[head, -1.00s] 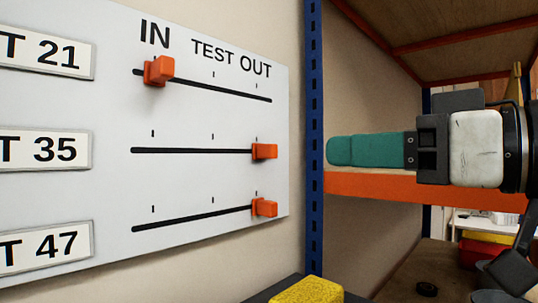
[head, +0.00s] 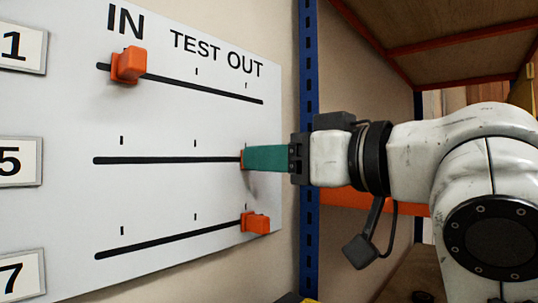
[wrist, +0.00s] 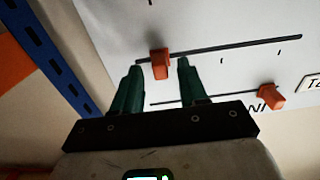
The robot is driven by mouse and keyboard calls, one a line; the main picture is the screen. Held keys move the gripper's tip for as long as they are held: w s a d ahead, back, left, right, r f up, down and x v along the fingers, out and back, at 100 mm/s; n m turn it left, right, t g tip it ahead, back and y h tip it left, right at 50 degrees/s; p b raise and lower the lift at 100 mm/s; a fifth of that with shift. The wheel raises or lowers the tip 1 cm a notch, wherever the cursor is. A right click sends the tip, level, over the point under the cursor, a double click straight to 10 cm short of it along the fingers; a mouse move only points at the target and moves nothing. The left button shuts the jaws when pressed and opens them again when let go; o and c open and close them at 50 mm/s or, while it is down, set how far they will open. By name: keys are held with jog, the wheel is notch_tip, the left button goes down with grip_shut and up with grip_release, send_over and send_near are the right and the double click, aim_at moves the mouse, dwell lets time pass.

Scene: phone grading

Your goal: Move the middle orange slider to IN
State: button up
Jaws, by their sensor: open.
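The white board (head: 170,115) has three slots with orange sliders. The middle orange slider (head: 242,160) is at the OUT end of its slot, mostly hidden behind my green fingers in the head view. My gripper (head: 247,158) is at the board there. The IN label (head: 126,21) is at the upper left; the middle slot runs clear from there to the slider.
The top slider (head: 128,64) is near IN, and also shows in the wrist view (wrist: 270,97). The bottom slider (head: 256,222) is at OUT, below my gripper. A blue upright (head: 309,80) and a shelf with orange beams stand right of the board.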

jog(key=shift+w+a, duration=0.45)
jog(key=shift+a, duration=0.05)
jog(key=shift+c, duration=0.4)
grip_shut()
